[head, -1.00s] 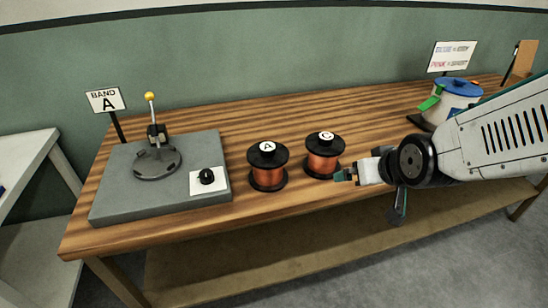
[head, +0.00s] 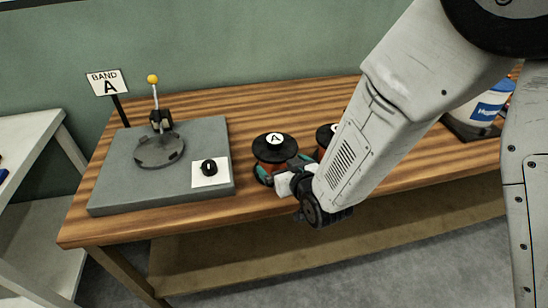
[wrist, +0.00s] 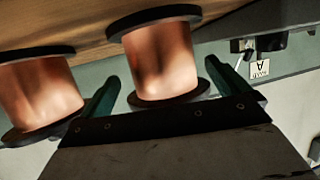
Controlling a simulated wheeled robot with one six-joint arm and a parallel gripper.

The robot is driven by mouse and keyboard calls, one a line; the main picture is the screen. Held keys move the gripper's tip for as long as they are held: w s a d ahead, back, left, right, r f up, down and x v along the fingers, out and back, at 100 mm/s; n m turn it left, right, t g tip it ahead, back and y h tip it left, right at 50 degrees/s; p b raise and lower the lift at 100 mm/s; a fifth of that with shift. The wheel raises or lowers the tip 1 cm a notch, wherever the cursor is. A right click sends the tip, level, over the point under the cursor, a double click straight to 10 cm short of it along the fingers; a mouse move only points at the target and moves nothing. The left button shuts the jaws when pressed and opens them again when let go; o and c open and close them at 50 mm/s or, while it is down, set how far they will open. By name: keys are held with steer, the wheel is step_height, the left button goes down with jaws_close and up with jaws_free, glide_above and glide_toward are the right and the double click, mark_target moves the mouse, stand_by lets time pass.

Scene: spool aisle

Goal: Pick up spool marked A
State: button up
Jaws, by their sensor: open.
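The spool marked A (head: 275,139) stands upright on the bench, with black flanges, copper winding and a white A label on top. My gripper (head: 284,172) is open at the spool's near side, partly hiding its lower half. In the wrist view, which appears upside down, a copper spool (wrist: 163,55) lies between the two green fingers (wrist: 168,93), with a gap on each side. A second spool (head: 325,134) stands just to the right, mostly hidden by my arm; it also shows in the wrist view (wrist: 38,92), outside the fingers.
A grey plate (head: 110,187) with a round fixture (head: 160,150), yellow-knobbed lever (head: 153,79) and small black knob (head: 209,167) sits left of spool A. A BAND A sign (head: 107,83) stands behind it. A white and blue container (head: 487,108) is at the right.

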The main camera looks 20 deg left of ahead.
steer(key=shift+x, duration=1.55)
steer(key=c, duration=1.1)
steer(key=shift+a, duration=0.1)
steer(key=c, duration=0.5)
steer(key=shift+o, duration=0.2)
steer(key=shift+r, duration=0.2)
